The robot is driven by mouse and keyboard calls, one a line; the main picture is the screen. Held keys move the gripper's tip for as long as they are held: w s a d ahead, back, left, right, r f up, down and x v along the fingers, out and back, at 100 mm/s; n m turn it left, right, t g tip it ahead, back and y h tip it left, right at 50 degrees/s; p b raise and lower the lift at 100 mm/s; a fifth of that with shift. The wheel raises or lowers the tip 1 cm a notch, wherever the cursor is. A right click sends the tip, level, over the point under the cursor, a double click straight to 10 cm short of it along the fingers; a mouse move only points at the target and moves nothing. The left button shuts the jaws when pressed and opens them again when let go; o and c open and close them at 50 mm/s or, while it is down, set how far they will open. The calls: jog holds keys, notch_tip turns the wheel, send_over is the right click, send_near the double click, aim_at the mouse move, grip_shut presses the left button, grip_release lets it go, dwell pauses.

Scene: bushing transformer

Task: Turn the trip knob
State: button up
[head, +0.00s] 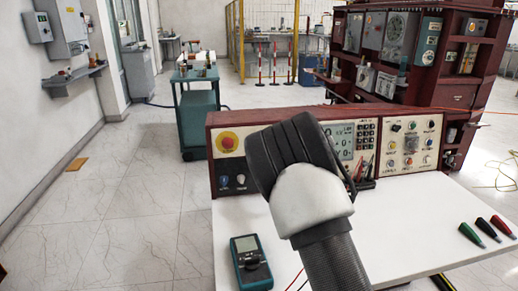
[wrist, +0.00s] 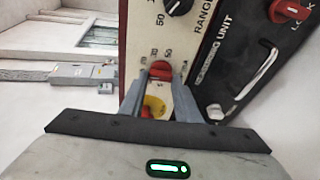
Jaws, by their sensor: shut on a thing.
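A red knob (wrist: 160,69) sits on the cream panel (wrist: 142,32) in the wrist view, with small numbers printed around it. I take it for the trip knob, though no trip label is readable. My gripper (wrist: 161,76) has one grey finger on each side of the red knob and is shut on it. A yellow disc (wrist: 153,104) shows between the fingers, nearer the palm. In the head view, my wrist covers part of the red-framed console, and the fingertips and the held knob are hidden.
A black range knob (wrist: 178,5) and a second red knob (wrist: 291,10) sit near the held knob, with a metal handle (wrist: 252,85) on the dark panel. On the white table (head: 405,225) are a multimeter (head: 250,262) and several coloured probes (head: 487,230). A teal cart (head: 198,115) stands behind.

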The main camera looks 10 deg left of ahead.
jog(key=n+h+b, duration=0.1)
jog(key=n, duration=0.4)
jog(key=n+g+h, duration=0.1)
jog(key=n, duration=0.4)
jog(key=shift+r+b, duration=0.1)
jog(key=shift+b, duration=0.3)
jog(key=shift+h, duration=0.3)
jog(key=o, duration=1)
jog(key=shift+o, duration=0.2)
jog(key=v, duration=1.7)
jog(key=shift+d+r, duration=0.2)
jog(key=shift+r, duration=0.05)
